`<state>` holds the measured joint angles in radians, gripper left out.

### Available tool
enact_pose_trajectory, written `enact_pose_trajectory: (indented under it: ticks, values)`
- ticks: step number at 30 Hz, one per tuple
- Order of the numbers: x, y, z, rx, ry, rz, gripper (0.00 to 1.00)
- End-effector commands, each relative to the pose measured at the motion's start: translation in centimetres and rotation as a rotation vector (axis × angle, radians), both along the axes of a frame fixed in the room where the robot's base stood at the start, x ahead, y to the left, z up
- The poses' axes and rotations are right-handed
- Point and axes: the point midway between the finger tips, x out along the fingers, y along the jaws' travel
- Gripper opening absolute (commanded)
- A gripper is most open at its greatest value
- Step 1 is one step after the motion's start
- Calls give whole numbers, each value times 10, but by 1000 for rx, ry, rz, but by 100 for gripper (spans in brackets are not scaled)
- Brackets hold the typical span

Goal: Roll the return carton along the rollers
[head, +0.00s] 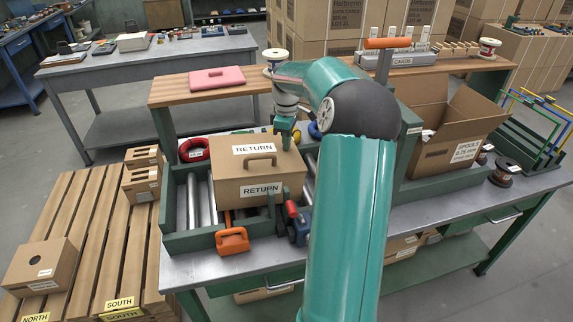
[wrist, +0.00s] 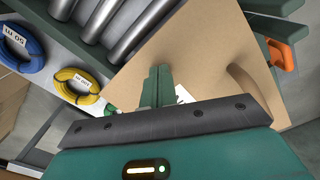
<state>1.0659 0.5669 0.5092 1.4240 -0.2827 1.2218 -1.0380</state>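The return carton (head: 232,184) is a brown box with a handle (head: 260,160) and two RETURN labels. It sits on the metal rollers (head: 206,203) in a green frame, with bare rollers showing to its left. My gripper (head: 286,140) points down at the far right part of the carton's top, beyond the handle. In the wrist view the fingers (wrist: 160,82) are together with nothing seen between them. The carton top (wrist: 190,50) lies beneath them, the handle (wrist: 248,88) is to the right, and rollers (wrist: 135,28) show beyond. Whether the fingertips touch the carton is unclear.
An orange clamp-like part (head: 232,240) and a dark blue-and-red device (head: 298,226) are at the frame's front edge. A red coil (head: 194,150) lies behind left. Blue (wrist: 20,50) and yellow (wrist: 78,88) coils lie beside the rollers. An open spool carton (head: 445,140) stands right.

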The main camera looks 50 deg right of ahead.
Motion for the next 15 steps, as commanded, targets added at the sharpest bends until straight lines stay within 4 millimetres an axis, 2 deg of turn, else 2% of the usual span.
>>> enact_pose_trajectory:
  ticks: [1,15]
  values:
    - [1,5,-5,6,7,2,0]
    - [15,30,-6,8,8,2,0]
